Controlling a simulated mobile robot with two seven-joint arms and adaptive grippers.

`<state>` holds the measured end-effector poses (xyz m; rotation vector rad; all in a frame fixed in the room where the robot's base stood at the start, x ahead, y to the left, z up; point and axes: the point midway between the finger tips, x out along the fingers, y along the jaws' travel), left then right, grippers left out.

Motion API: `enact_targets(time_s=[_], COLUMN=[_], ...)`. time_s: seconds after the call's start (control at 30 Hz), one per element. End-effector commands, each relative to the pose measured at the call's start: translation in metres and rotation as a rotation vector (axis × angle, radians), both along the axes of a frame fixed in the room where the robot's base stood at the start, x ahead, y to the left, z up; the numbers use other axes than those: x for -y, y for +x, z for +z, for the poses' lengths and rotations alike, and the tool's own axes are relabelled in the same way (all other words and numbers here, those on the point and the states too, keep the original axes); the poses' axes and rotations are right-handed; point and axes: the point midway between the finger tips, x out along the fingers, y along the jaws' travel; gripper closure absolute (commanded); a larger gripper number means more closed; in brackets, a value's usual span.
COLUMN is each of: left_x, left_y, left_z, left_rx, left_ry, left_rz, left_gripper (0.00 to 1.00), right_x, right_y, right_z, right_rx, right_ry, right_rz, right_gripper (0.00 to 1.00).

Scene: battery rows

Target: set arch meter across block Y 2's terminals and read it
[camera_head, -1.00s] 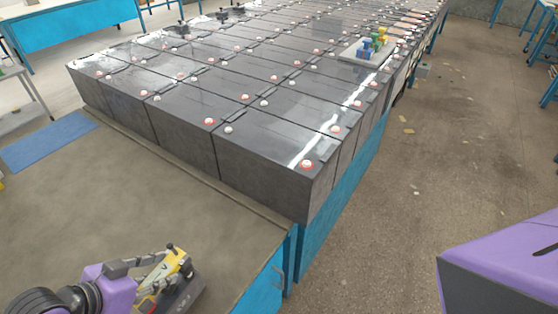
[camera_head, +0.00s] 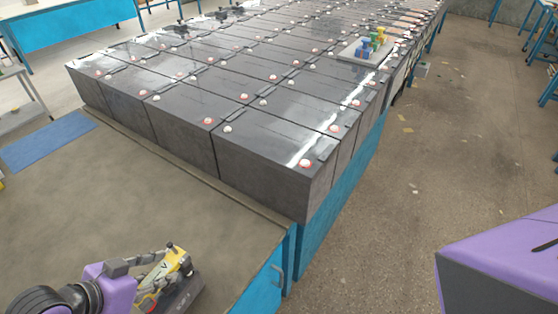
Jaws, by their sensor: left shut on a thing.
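The yellow arch meter (camera_head: 178,262) is at the lower left of the head view, above the brown table surface. My left gripper (camera_head: 160,272) is shut on it from its left side. A dark block (camera_head: 182,294) shows just below the yellow part; I cannot tell whether it is joined to the meter. Rows of dark grey battery blocks (camera_head: 272,157) stand farther off, with red and white round terminals on top, such as a red terminal (camera_head: 305,163) at the near right corner. No label shows which block is Y 2. My right gripper is out of view.
A bare brown tabletop (camera_head: 120,205) lies between my left gripper and the blocks, with a blue mat (camera_head: 48,140) at its left. A pale tray (camera_head: 365,52) with blue, green and yellow pieces sits on the far blocks. Open floor (camera_head: 430,185) lies right.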

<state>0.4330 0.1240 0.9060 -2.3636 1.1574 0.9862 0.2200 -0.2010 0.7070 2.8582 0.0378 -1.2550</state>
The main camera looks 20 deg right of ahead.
Motion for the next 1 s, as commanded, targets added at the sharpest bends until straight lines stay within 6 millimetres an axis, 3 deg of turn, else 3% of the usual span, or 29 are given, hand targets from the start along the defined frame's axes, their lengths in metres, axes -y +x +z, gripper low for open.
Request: enact_targets(time_s=[0.5,1.0], left_x=[0.000,0.000], left_y=[0.001,0.000], left_z=[0.001,-0.011], left_rx=[0.003,0.001], left_ry=[-0.001,-0.001], left_rz=[0.000,0.000], left_gripper=[1.00,1.00], right_x=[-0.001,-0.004], right_y=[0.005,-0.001], right_z=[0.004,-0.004], right_rx=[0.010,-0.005], right_ry=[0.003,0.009], right_rz=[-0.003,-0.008], right_gripper=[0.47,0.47])
